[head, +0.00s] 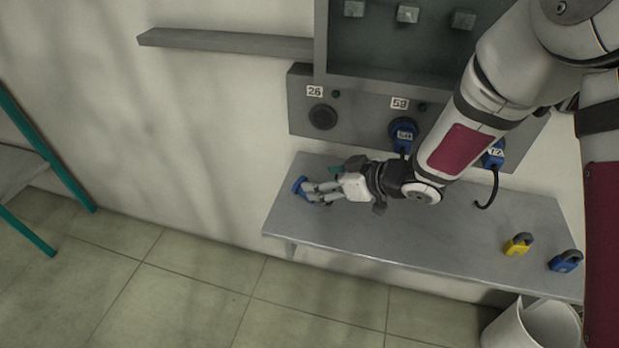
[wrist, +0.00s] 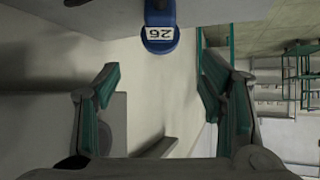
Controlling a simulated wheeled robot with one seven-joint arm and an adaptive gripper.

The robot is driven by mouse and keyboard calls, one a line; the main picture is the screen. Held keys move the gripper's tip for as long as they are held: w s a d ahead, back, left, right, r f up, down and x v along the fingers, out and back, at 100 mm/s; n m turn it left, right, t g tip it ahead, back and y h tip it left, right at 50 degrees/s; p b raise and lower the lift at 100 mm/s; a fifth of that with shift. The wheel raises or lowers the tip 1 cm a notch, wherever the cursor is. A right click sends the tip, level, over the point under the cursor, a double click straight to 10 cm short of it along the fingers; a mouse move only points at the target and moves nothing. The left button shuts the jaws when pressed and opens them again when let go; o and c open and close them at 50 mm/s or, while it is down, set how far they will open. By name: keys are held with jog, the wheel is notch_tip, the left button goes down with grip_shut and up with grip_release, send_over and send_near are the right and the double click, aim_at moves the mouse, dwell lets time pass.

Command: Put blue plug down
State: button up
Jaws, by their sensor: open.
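A blue plug (head: 299,187) is at the left end of the grey metal shelf (head: 350,222), just past my fingertips. It also shows in the wrist view (wrist: 160,16), ahead of the fingers, with a white label reading 26 upside down. My gripper (head: 314,192) is open, low over the shelf's left end. In the wrist view the jaws (wrist: 160,80) stand wide apart with nothing between the pads. The plug looks clear of both pads. The head view does not clearly show how it rests.
The wall panel holds an empty socket marked 26 (head: 322,117), a blue plug marked 59 (head: 403,134) and one marked 12 (head: 493,155). A yellow padlock (head: 517,245) and a blue padlock (head: 565,262) lie at the shelf's right. A white bin (head: 530,326) stands below.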

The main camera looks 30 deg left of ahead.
jog(key=v, duration=0.4)
jog(key=shift+d+r, duration=0.15)
dwell(0.4)
